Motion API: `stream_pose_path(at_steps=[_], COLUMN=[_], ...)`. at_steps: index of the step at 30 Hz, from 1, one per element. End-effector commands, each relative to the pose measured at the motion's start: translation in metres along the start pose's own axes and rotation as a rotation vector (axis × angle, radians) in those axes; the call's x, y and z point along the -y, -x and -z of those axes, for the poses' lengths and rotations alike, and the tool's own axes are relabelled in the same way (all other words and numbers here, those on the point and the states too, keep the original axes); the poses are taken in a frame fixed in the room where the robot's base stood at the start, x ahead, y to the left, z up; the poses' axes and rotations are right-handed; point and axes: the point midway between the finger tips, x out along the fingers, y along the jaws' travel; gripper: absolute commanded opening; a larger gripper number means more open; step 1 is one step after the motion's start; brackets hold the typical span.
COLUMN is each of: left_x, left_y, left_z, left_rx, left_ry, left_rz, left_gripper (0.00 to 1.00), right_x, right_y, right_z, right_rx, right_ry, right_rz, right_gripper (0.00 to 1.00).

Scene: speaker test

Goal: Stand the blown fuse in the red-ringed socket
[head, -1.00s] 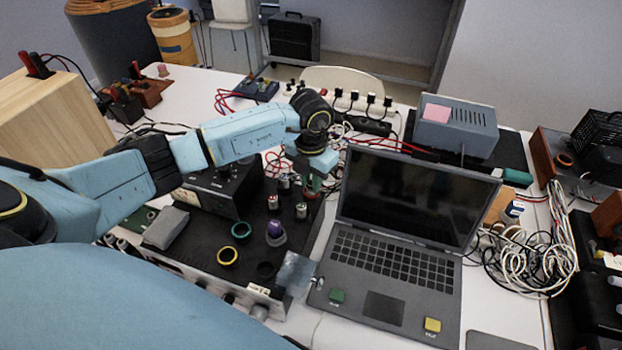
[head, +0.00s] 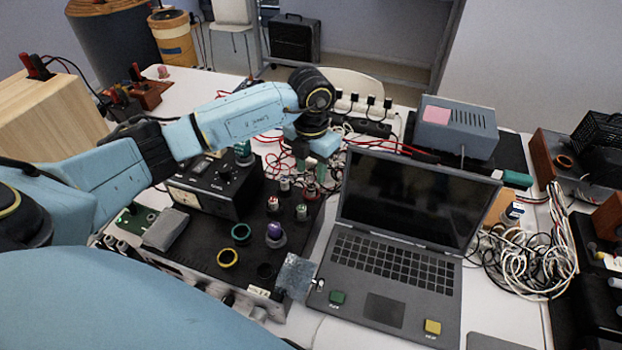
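My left gripper (head: 312,168) points down above the back right part of a black panel (head: 200,240). Its fingers are small and blurred, and I cannot tell whether they hold a fuse. Several small silver fuse-like cylinders stand on the panel below it, among them a left one (head: 273,204), a back one (head: 285,184) and a right one (head: 302,212). A purple-topped piece (head: 275,231) stands in a grey ring. A yellow-ringed socket (head: 228,258) and a green-ringed socket (head: 241,233) look empty. A reddish spot under the gripper may be the red-ringed socket. I cannot pick out the blown fuse. My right gripper is not in view.
A black meter box (head: 215,187) stands at the panel's back left. An open laptop (head: 400,240) is close on the right. Red and white cables lie behind the gripper. A grey box (head: 455,128) and a cable heap (head: 525,245) are farther right.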

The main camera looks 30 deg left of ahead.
Motion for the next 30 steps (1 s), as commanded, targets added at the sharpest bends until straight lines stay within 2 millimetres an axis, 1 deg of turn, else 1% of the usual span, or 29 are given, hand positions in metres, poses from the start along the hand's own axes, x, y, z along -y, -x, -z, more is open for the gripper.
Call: stream_pose_path(at_steps=[1, 6, 9, 12, 16, 30], left_x=[0.000, -0.001, 0.000, 0.000, 0.000, 0.000], left_y=[0.013, 0.047, 0.060, 0.068, 0.072, 0.072], left_z=[-0.001, -0.001, -0.001, 0.000, 0.000, 0.000], left_rx=[0.005, 0.005, 0.003, 0.000, 0.000, -0.001], left_ry=[-0.001, 0.000, 0.000, 0.000, 0.000, 0.000], left_rz=[0.000, -0.001, 0.000, 0.000, 0.000, 0.000], left_gripper=[0.40, 0.40, 0.40, 0.40, 0.40, 0.40], right_x=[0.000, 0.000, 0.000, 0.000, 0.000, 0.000], right_y=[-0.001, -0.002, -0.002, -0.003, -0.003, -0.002], right_z=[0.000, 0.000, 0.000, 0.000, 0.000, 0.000], right_rx=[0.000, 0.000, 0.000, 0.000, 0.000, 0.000], right_ry=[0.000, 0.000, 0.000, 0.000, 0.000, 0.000], right_rz=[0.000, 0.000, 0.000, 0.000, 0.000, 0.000], right_gripper=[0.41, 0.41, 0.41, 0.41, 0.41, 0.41])
